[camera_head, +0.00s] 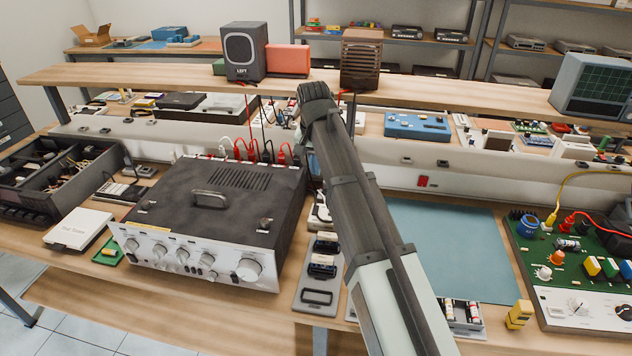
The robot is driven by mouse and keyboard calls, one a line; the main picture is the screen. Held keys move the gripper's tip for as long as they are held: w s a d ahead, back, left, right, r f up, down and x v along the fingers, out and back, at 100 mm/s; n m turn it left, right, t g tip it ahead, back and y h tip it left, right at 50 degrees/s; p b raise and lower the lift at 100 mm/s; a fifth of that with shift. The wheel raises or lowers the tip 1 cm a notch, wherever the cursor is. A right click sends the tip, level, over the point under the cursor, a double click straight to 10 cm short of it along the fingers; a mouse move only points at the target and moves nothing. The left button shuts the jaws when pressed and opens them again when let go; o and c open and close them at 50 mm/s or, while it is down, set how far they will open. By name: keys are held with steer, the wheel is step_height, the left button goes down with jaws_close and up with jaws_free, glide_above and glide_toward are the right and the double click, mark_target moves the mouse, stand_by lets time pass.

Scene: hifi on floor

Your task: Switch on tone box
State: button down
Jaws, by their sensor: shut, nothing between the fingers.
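No label in view reads tone box, so I cannot tell for sure which device it is. A blue box with small knobs on top (417,125) sits behind my arm, on the rear part of the bench. A large dark amplifier with a silver front (205,268) stands left of my arm, with several knobs along its front and cables at its back. My arm rises from the bottom right to a dark, rounded joint above the bench. My gripper and its fingertips cannot be made out; they may be hidden behind the arm.
A raised shelf (480,92) crosses the bench, carrying a grey speaker (243,50) and a brown slatted box (361,58). A green circuit board (575,248) with wires lies at right. A blue-grey mat (450,250) is mostly clear. A dark open bin (62,172) stands left.

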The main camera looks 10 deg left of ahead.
mark_target(317, 206)
steer(key=f, duration=0.4)
steer(key=w+f, duration=0.1)
steer(key=f, duration=0.8)
steer(key=shift+w, duration=0.35)
steer(key=shift+f, duration=0.1)
steer(key=shift+f, duration=0.25)
steer(key=shift+s, duration=0.1)
